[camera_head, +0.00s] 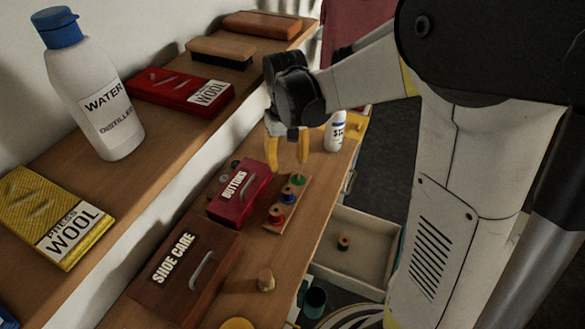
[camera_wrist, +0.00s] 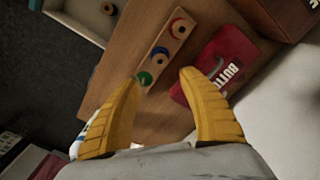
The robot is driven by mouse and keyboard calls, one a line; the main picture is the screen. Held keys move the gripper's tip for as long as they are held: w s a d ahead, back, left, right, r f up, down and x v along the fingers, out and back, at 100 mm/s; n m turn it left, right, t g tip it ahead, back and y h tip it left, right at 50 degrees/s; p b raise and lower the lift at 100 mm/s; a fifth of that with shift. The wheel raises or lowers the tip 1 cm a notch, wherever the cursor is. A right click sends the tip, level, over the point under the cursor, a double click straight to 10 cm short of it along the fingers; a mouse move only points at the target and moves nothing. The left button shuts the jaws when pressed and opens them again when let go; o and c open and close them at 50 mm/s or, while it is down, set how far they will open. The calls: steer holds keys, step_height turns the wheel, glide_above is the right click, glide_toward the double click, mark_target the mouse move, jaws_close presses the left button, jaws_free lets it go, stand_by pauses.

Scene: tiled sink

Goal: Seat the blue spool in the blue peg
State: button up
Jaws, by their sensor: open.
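A wooden board (camera_head: 270,226) on the lower worktop carries a row of red (camera_head: 276,214), blue (camera_head: 288,196) and green (camera_head: 298,180) round pieces. My gripper (camera_head: 288,158) is open and empty above the board's green end. In the wrist view, its fingertips (camera_wrist: 164,77) frame space beside the green piece.
A red buttons box (camera_head: 232,205) stands close beside the board, with a brown shoe care box (camera_head: 190,262) nearer. A white bottle (camera_head: 335,133) stands behind. The open drawer (camera_head: 372,222) juts out at the right. A shelf (camera_head: 165,160) runs along the left.

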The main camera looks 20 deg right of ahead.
steer(key=s+r+t, duration=0.7)
steer(key=s+r, duration=0.3)
steer(key=s, duration=0.5)
steer(key=shift+w, duration=0.1)
